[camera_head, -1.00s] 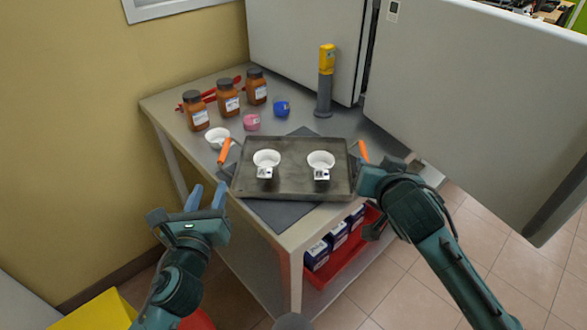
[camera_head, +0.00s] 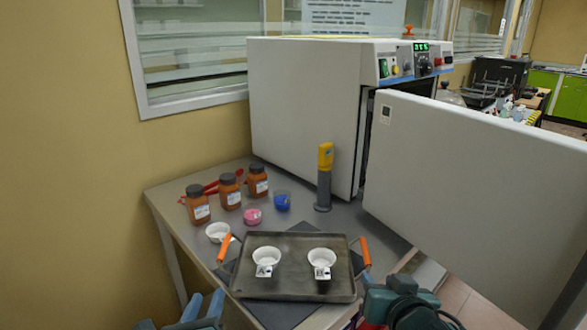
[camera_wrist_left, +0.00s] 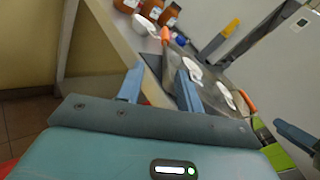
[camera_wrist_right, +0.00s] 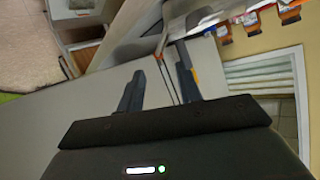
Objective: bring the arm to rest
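My left gripper (camera_head: 203,303) is at the bottom edge of the head view, left of the table's front. Its two fingers stand apart in the left wrist view (camera_wrist_left: 158,82), with nothing between them. My right gripper is partly cut off at the bottom right of the head view; its fingers are spread and empty in the right wrist view (camera_wrist_right: 158,65). Both are apart from the dark tray (camera_head: 290,289) on the table. The tray has orange handles and holds two white bowls (camera_head: 266,256) (camera_head: 322,259), each with a small white tag in front.
The table (camera_head: 190,238) also carries several brown bottles (camera_head: 198,207), a white bowl (camera_head: 218,232), pink (camera_head: 253,216) and blue (camera_head: 282,202) cups, and a yellow-grey device (camera_head: 324,177). A large white oven (camera_head: 303,112) stands behind; its open door (camera_head: 470,175) fills the right side.

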